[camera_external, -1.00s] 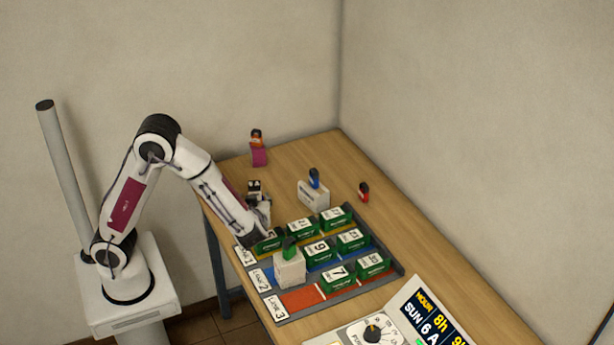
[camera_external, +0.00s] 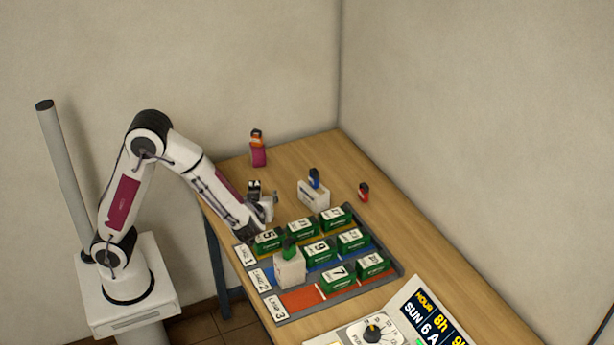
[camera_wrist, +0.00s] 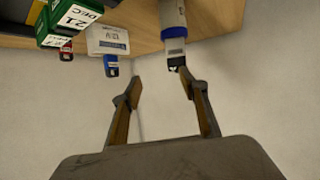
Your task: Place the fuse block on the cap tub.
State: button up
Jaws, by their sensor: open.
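In the wrist view, whose picture is upside down, a pale round tub (camera_wrist: 174,17) with a blue band stands on the table. A small grey block with a dark end (camera_wrist: 177,54), which looks like the fuse block, rests on its top. My gripper (camera_wrist: 168,82) is open. Its right finger overlaps the block's edge in the picture; I cannot tell whether they touch. In the external view my gripper (camera_external: 266,204) is low at the table's left edge. A small black and white shape (camera_external: 254,187) beside it may be the block; the tub is mostly hidden there.
A white box with a blue piece on top (camera_external: 312,194) and a red piece (camera_external: 363,191) stand behind the rack. A magenta and orange object (camera_external: 258,150) is at the back. The rack (camera_external: 300,300) of green blocks and a white block fills the front. The table's back right is clear.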

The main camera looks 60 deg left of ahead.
jog(key=w+d+r+m+t+h, duration=0.5)
jog(key=w+d+r+t+h, duration=0.1)
jog(key=d+r+h, duration=0.4)
jog(key=s+d+r+m+h, duration=0.2)
jog(key=s+r+m+h, duration=0.1)
jog(key=s+r+m, duration=0.15)
jog(key=s+a+f+m+g, duration=0.1)
jog(key=s+a+f+g, duration=0.1)
jog(key=s, duration=0.6)
jog(key=s+a+f+m+g+y, duration=0.1)
jog(key=s+a, duration=0.3)
jog(key=s, duration=0.4)
jog(key=s+a+f+m+g, duration=0.1)
jog(key=s+a+f+g, duration=0.2)
jog(key=s, duration=0.6)
jog(key=shift+f+g+y, duration=0.2)
jog(key=shift+g+y, duration=0.2)
jog(key=shift+g, duration=0.1)
jog(key=shift+m, duration=0.25)
